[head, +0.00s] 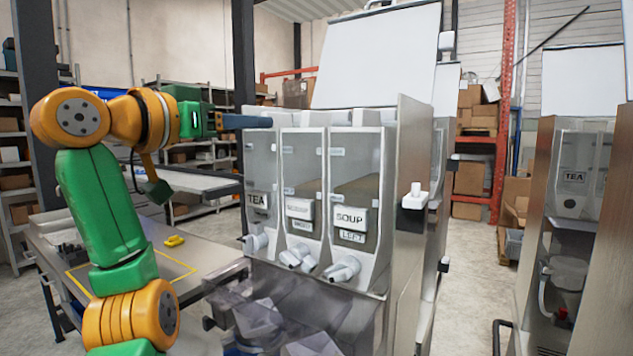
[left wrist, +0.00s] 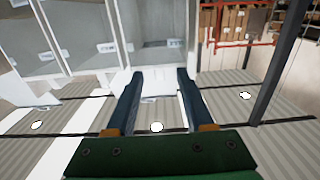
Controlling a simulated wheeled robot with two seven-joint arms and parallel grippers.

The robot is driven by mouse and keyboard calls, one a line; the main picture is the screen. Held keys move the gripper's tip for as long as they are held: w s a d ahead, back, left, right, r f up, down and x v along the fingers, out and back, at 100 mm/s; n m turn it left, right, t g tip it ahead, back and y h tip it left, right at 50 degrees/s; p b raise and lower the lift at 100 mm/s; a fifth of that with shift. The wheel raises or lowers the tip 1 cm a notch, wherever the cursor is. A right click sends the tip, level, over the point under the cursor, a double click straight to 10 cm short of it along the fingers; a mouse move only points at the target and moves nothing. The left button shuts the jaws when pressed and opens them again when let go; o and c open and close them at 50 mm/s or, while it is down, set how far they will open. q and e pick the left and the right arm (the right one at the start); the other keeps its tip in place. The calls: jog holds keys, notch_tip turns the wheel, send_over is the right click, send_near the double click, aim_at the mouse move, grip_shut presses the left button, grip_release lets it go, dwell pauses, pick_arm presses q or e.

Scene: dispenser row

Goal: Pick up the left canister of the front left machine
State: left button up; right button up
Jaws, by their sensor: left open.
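The front machine holds three clear-fronted canisters side by side. Its left canister (head: 262,175) bears a TEA label, the middle one (head: 303,180) has a label I cannot read, and the right one (head: 354,190) reads SOUP and LEFT. My left gripper (head: 268,122) is level with the top of the TEA canister, its blue fingers pointing right across that top edge. In the left wrist view the fingers (left wrist: 160,75) are apart, with a pale surface between them and clear canister walls ahead. I cannot tell whether they touch the canister. My right gripper is not in view.
A raised white lid (head: 376,58) stands above the canisters. White spouts (head: 300,258) stick out below them, over a clear bin (head: 290,310). A table with a yellow object (head: 174,241) is at left. Another machine (head: 575,190) stands at right across an open floor.

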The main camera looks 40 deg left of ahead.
aim_at(289, 120)
pick_arm(q)
jog(key=shift+w+r+p, duration=0.55)
jog(key=shift+r+p, duration=0.15)
jog(key=shift+p, duration=0.3)
jog(key=w+p, duration=0.1)
jog(key=w, duration=0.1)
jog(key=w+p, duration=0.1)
jog(key=w, duration=0.2)
jog(key=w+a+p, duration=0.1)
jog(key=w, duration=0.2)
jog(key=shift+w+f, duration=0.1)
jog(key=shift+f, duration=0.3)
jog(key=shift+s+d+r, duration=0.1)
jog(key=shift+s+d, duration=0.05)
jog(key=shift+s, duration=0.35)
jog(key=shift+c, duration=0.2)
jog(key=c, duration=0.4)
jog(key=shift+w, duration=0.3)
grip_shut()
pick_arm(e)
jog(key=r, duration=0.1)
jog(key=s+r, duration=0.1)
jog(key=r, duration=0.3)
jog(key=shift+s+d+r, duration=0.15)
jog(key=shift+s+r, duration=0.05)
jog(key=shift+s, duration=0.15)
